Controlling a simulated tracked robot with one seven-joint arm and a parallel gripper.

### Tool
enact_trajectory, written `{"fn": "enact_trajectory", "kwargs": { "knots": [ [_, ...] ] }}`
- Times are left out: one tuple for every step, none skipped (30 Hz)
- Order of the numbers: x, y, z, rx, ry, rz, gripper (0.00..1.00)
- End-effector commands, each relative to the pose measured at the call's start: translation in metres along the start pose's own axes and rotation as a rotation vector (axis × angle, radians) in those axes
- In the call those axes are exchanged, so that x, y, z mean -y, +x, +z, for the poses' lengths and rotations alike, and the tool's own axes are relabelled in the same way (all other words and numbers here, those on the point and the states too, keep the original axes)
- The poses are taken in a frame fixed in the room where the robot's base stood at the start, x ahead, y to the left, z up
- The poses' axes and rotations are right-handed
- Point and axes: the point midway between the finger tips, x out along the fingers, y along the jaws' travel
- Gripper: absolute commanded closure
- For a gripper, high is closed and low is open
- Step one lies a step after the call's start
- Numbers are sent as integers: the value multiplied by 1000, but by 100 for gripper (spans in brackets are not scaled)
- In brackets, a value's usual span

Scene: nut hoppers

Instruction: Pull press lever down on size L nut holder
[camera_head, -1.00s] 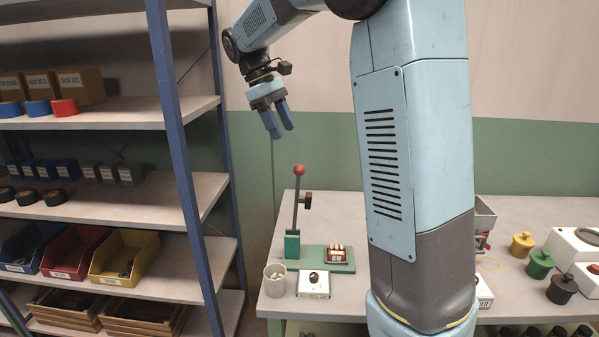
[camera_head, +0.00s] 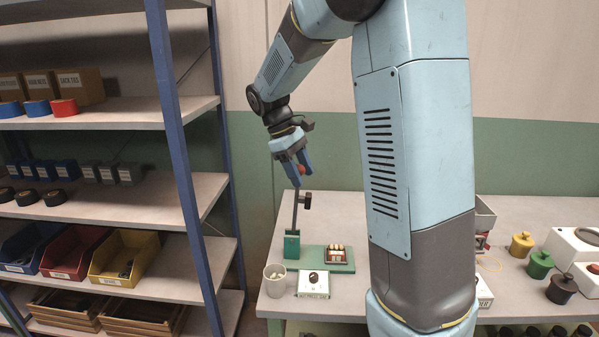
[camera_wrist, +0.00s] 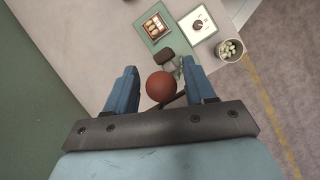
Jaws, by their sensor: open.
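The press lever (camera_head: 295,212) stands upright on a green base (camera_head: 292,245) on the table, with a red ball knob (camera_head: 301,170) on top and a dark block on its side. My gripper (camera_head: 299,176) is open and points down at the knob, with its blue fingers on either side of it. In the wrist view the knob (camera_wrist: 160,87) lies between the two open fingers, apart from both as far as I can see. A small holder with light pieces (camera_head: 336,256) sits on the right part of the green base.
A white control box (camera_head: 314,283) with a dark knob and a cup of light pieces (camera_head: 274,280) stand in front of the press. A shelf rack (camera_head: 172,120) with bins is at left. Yellow, green and black lidded pots stand at the right of the table.

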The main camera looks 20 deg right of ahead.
Motion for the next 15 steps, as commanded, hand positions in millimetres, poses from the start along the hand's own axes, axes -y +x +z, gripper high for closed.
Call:
{"fn": "enact_trajectory", "kwargs": {
  "knots": [
    [0, 1, 0, 0, 0, 0, 46],
    [0, 1, 0, 0, 0, 0, 46],
    [0, 1, 0, 0, 0, 0, 46],
    [0, 1, 0, 0, 0, 0, 46],
    [0, 1, 0, 0, 0, 0, 46],
    [0, 1, 0, 0, 0, 0, 46],
    [0, 1, 0, 0, 0, 0, 46],
    [0, 1, 0, 0, 0, 0, 46],
    [0, 1, 0, 0, 0, 0, 50],
    [0, 1, 0, 0, 0, 0, 52],
    [0, 1, 0, 0, 0, 0, 55],
    [0, 1, 0, 0, 0, 0, 59],
    [0, 1, 0, 0, -1, 0, 62],
    [0, 1, 0, 0, 0, 0, 65],
    [0, 1, 0, 0, -1, 0, 69]
  ]
}}
